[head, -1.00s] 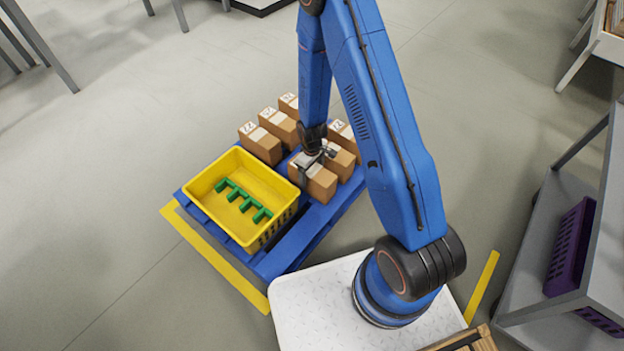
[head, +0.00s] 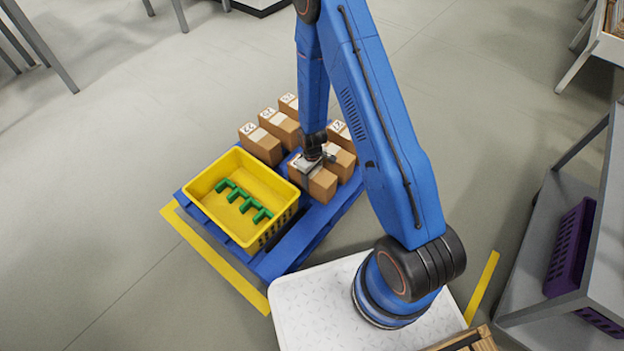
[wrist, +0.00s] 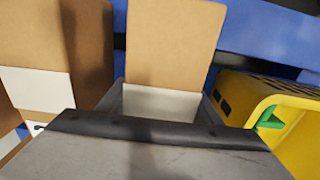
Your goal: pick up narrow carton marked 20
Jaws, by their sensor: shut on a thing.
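A narrow brown carton (head: 318,186) sits at the near right of the blue pallet, beside the yellow bin. My gripper (head: 314,166) is over its top and shut on it. In the wrist view the same carton (wrist: 175,45) stands between the jaws, with a strip of its white label (wrist: 160,103) showing. Its number is hidden by my gripper, so I cannot read whether it is 20. The carton appears to rest on the pallet.
The yellow bin (head: 213,205) holds a green toothed part (head: 243,201) and stands left of the carton on the blue pallet (head: 290,252). Several other cartons stand close behind, one marked 22 (head: 260,146). A grey shelf unit with a purple crate (head: 570,245) is at right.

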